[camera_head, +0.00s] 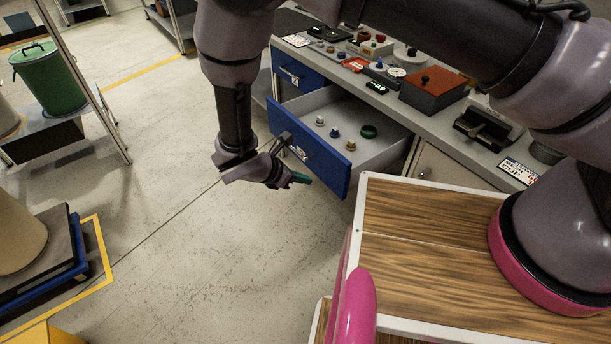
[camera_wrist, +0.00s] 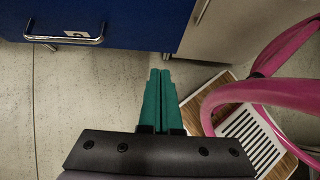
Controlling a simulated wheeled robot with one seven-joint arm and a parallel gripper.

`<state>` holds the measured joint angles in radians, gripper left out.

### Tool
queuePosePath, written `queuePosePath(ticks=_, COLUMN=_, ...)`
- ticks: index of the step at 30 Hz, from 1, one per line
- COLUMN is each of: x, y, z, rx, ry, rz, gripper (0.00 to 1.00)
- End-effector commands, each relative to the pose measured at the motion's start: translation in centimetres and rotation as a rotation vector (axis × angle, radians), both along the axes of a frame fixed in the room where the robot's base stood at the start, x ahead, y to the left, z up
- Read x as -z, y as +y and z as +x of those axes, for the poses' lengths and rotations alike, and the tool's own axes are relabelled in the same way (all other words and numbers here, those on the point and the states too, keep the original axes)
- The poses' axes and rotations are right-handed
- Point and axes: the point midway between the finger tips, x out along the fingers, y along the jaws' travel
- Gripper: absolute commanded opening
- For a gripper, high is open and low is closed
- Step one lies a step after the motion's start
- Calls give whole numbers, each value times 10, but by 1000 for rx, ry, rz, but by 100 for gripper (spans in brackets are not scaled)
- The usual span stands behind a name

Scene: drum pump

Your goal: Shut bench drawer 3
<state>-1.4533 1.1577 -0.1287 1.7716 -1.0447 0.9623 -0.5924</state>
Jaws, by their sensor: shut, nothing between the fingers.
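A bench drawer (camera_head: 333,176) with a blue front stands pulled well out from the bench. Its grey inside holds several small knobs or fittings and a dark green ring (camera_head: 369,131). I cannot read a number on it. Its front with a metal handle (camera_wrist: 62,40) and a small label also shows in the wrist view, at the top left. My gripper (camera_head: 303,179) is shut and empty, its green fingers together, just in front of the drawer front. In the wrist view the fingertips (camera_wrist: 160,72) point toward the front's lower right end, apart from the handle.
Another blue drawer (camera_head: 298,74) is shut in the bench, farther left. The bench top (camera_head: 437,127) carries a red box (camera_head: 433,88), switches and other small items. A grey cabinet door (camera_head: 440,170) is right of the open drawer.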

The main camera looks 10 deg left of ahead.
Motion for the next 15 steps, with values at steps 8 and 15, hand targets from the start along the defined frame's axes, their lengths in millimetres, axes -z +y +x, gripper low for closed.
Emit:
queuePosePath(ticks=8, x=43, y=-30, z=33, rx=4, ry=-1, rz=-4, gripper=0)
queuePosePath(ticks=15, x=48, y=-51, z=59, rx=3, ry=-1, rz=-1, gripper=0)
